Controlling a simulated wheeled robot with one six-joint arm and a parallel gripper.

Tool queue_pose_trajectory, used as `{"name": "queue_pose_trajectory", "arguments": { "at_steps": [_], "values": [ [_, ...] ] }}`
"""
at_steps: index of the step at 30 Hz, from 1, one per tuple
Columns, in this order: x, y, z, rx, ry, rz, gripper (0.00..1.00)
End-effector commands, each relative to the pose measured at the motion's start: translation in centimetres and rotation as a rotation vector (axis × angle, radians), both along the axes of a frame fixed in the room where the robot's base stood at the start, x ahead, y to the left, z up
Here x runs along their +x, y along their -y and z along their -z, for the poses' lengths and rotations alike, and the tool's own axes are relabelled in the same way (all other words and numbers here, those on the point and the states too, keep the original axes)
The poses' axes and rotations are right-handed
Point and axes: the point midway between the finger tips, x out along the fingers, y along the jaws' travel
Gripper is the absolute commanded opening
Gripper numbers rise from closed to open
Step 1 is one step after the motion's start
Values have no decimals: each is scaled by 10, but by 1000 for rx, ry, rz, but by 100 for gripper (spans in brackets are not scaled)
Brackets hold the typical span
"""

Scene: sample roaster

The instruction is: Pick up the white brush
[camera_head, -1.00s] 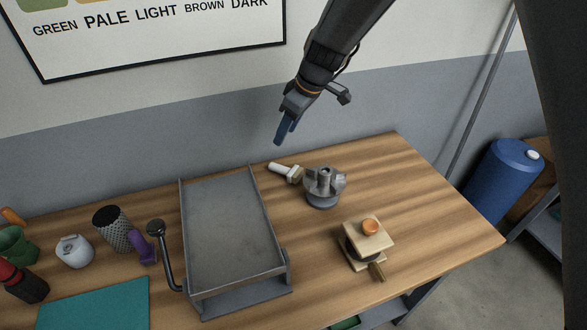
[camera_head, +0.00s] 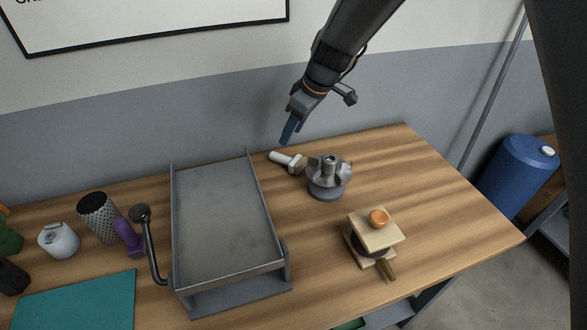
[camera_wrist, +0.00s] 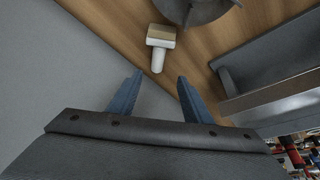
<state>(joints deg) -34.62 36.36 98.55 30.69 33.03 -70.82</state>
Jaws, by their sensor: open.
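The white brush (camera_head: 288,161) lies on the wooden table near its back edge, between the grey metal tray and the grey finned metal piece. Its white handle points left and its beige head sits at the right end. In the wrist view the brush (camera_wrist: 160,46) shows ahead of the fingertips, with the handle end pointing toward the gap between them. My gripper (camera_head: 287,131) has blue fingers and hangs above the table's back edge, over the brush and apart from it. In the wrist view my gripper (camera_wrist: 157,80) is open and empty.
The finned metal piece (camera_head: 328,178) stands close to the brush's head. The grey tray (camera_head: 222,215) has raised sides just left. A wooden block piece with an orange knob (camera_head: 375,236) is nearer. The wall (camera_head: 120,150) rises behind the table.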

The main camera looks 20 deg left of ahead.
Motion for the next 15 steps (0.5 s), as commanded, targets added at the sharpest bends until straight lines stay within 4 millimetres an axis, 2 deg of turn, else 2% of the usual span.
{"name": "queue_pose_trajectory", "arguments": {
  "at_steps": [1, 3, 15],
  "values": [
    [4, 0, 15, 0, 0, 0, 45],
    [6, 0, 23, 0, 0, 0, 45],
    [10, -5, 47, -1, -2, 0, 45]
  ]
}}
